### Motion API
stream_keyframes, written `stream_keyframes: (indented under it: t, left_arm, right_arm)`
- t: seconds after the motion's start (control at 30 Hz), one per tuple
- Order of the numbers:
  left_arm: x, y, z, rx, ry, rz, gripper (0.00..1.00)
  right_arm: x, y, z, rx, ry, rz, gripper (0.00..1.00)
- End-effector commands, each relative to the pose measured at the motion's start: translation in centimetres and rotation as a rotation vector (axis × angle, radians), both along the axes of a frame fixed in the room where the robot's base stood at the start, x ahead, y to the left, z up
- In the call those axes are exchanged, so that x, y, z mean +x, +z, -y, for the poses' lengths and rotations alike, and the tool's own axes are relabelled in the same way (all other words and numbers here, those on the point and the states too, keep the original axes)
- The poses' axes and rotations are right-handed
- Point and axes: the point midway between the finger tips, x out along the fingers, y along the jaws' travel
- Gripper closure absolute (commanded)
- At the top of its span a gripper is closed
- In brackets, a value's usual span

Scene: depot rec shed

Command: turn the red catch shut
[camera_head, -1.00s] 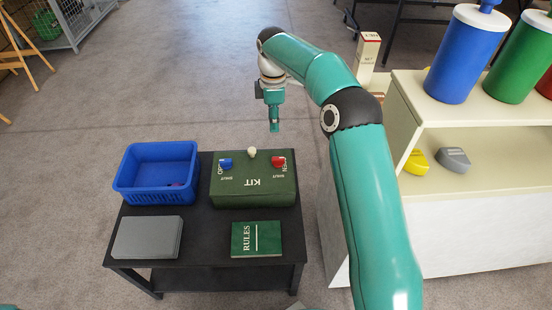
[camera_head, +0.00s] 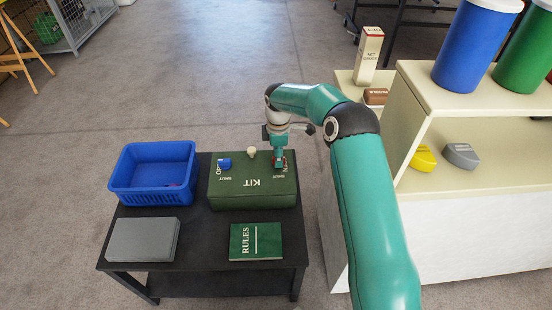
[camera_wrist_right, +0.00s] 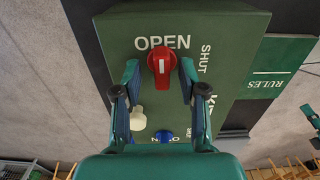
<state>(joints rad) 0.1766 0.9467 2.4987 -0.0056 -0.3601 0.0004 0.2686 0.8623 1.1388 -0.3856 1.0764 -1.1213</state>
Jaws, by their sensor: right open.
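The red catch (camera_wrist_right: 161,63) sits on the green KIT box (camera_head: 230,196); in the right wrist view its white-marked end points toward the word OPEN. In the head view the red catch is mostly hidden behind my right gripper (camera_head: 279,168). The right wrist view shows the right gripper (camera_wrist_right: 159,72) open, one finger on each side of the red catch, with gaps visible on both sides. A blue catch (camera_head: 225,163) and a cream knob (camera_head: 251,151) are also on the box. My left gripper is not in view.
The box stands on a black table (camera_head: 205,235) with a blue basket (camera_head: 122,190), a grey case (camera_head: 142,240) and a green RULES book (camera_head: 256,243). A cream shelf unit (camera_head: 405,120) with canisters stands close on the right.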

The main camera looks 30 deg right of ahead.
Motion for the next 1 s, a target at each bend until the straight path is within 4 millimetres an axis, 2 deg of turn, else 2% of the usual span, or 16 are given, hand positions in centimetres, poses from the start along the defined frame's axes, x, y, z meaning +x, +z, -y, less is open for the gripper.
stream_keyframes:
  t: [0.33, 0.57, 0.6, 0.67, 0.7, 0.8, 1.0]
  left_arm:
    - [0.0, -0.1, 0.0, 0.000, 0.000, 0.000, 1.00]
    - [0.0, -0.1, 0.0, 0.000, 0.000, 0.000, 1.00]
    - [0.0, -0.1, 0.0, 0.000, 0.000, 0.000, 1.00]
    - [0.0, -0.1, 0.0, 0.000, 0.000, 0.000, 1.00]
    - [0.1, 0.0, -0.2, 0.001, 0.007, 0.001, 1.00]
    - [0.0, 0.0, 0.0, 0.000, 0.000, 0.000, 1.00]
    - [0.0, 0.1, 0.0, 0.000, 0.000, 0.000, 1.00]
  right_arm:
    - [0.0, -0.4, 0.0, 0.000, -0.001, 0.000, 0.60]
    - [0.0, -0.4, 0.0, 0.000, -0.001, 0.000, 0.98]
    - [0.0, -0.3, 0.1, -0.001, -0.001, 0.001, 1.00]
    - [0.0, -0.3, 0.1, -0.001, -0.001, 0.002, 1.00]
    - [0.1, -0.3, -1.3, -0.001, 0.008, 0.002, 1.00]
    - [0.1, -0.3, -0.4, 0.000, 0.001, 0.002, 1.00]
    - [0.2, -0.3, -0.1, -0.001, -0.030, 0.004, 1.00]
